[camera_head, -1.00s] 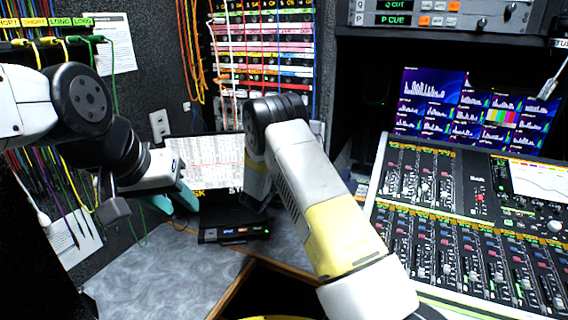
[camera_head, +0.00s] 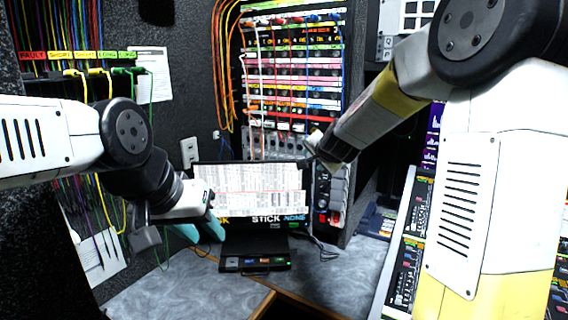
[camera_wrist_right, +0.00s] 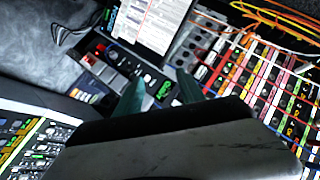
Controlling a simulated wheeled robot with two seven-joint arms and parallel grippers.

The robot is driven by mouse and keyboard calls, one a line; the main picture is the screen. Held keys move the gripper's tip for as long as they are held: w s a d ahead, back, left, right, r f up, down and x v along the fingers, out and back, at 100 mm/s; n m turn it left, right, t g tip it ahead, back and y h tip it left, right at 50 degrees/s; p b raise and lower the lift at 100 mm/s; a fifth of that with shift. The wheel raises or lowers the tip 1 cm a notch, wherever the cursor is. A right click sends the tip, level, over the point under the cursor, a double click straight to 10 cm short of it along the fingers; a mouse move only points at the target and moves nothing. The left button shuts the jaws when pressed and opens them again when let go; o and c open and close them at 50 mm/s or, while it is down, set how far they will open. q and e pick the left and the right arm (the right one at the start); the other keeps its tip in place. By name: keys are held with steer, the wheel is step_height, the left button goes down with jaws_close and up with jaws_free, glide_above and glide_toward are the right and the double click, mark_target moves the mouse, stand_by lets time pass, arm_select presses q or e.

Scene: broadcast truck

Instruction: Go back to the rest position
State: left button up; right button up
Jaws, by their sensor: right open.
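My left gripper (camera_head: 202,230) is at the left of the head view, its two teal fingers apart with nothing between them. It hangs in front of the dark wall, just left of the monitor and above the grey desk. My right arm comes in from the right, bent high, and its dark wrist points toward the rack near the monitor. Its fingers cannot be made out in the head view. In the right wrist view my right gripper (camera_wrist_right: 160,92) shows two teal fingers spread apart and empty, with the rack panel behind them.
A monitor (camera_head: 262,190) with a small black box (camera_head: 255,264) before it stands on the grey desk (camera_head: 165,295). A patch rack (camera_head: 295,85) with coloured cables is behind. Cables (camera_head: 85,80) hang at left. A mixing console (camera_head: 405,270) lies right, partly behind my right arm.

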steer(key=s+d+n+g, duration=0.1)
steer(key=s+n+g, duration=0.1)
steer(key=s, duration=0.9)
steer(key=s+d+n+g, duration=0.2)
steer(key=s+n, duration=0.2)
steer(key=s, duration=0.8)
steer(key=s+d+f+n+g, duration=0.1)
steer(key=s+d+n+g, duration=0.1)
steer(key=s, duration=1)
steer(key=shift+s+n, duration=0.2)
steer(key=shift+n, duration=0.5)
